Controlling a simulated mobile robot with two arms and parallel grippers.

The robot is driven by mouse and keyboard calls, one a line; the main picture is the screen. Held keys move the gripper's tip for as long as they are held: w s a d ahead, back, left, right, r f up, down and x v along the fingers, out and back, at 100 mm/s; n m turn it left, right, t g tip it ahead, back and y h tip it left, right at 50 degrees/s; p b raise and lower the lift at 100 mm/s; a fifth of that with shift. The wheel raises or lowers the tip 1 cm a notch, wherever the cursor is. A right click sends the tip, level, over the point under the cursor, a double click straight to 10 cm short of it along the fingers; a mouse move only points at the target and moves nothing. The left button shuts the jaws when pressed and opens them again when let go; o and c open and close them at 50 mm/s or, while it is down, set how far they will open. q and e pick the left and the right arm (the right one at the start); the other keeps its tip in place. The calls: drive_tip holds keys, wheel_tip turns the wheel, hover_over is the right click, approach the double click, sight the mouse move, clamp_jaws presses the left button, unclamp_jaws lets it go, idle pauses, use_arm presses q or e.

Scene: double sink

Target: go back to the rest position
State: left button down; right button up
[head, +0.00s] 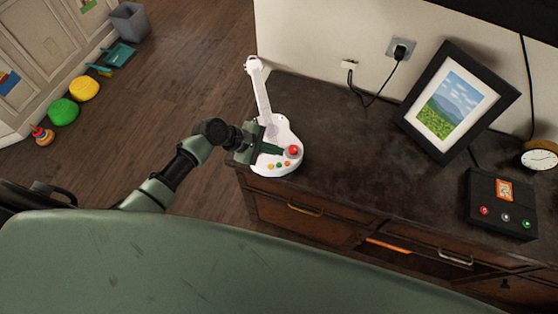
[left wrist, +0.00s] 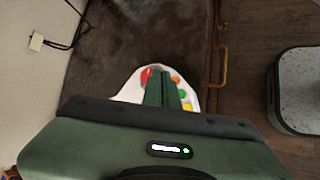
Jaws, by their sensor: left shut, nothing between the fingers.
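My left arm reaches in from the left in the head view. Its gripper (head: 268,149) is over the body of a white toy guitar (head: 283,131) at the left end of the dark cabinet top. The guitar has a red knob (head: 293,151) and several coloured buttons, and its neck points away toward the wall. In the left wrist view, the gripper (left wrist: 162,78) has its green fingers together with nothing between them, in front of the guitar body (left wrist: 128,91). I cannot tell whether the fingers touch the guitar. My right gripper does not show.
The cabinet top (head: 350,150) is clear to the right of the guitar. A framed picture (head: 455,103), a black box with buttons (head: 502,203) and a clock (head: 539,158) stand further right. Toys, including a green ball (head: 63,111), lie on the floor at left.

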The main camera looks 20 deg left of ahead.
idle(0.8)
use_arm(q)
drive_tip(key=s+r+m+g+y, duration=0.1)
drive_tip(key=s+r+m+y, duration=0.1)
drive_tip(key=s+m, duration=0.6)
drive_tip(key=s+r+m+g+y, duration=0.1)
drive_tip(key=s+r+m+y, duration=0.1)
drive_tip(key=s+m, duration=0.6)
drive_tip(key=s+a+r+m+y, duration=0.25)
drive_tip(key=s+a+r, duration=0.25)
drive_tip(key=s, duration=0.3)
wheel_tip(320, 180, down, 34)
drive_tip(key=s+g+b, duration=0.1)
drive_tip(key=s+b, duration=0.1)
drive_tip(key=b, duration=0.5)
drive_tip(key=s+a+f+b, duration=0.1)
drive_tip(key=s+f+b, duration=0.1)
drive_tip(key=s+f, duration=0.6)
drive_tip(key=s+a+f+g+y+b, duration=0.1)
drive_tip(key=s+f+b, duration=0.2)
drive_tip(key=s+f, duration=0.5)
wheel_tip(320, 180, down, 5)
drive_tip(key=shift+s+a+r, duration=0.1)
drive_tip(key=shift+s+a, duration=0.2)
drive_tip(key=shift+a, duration=0.05)
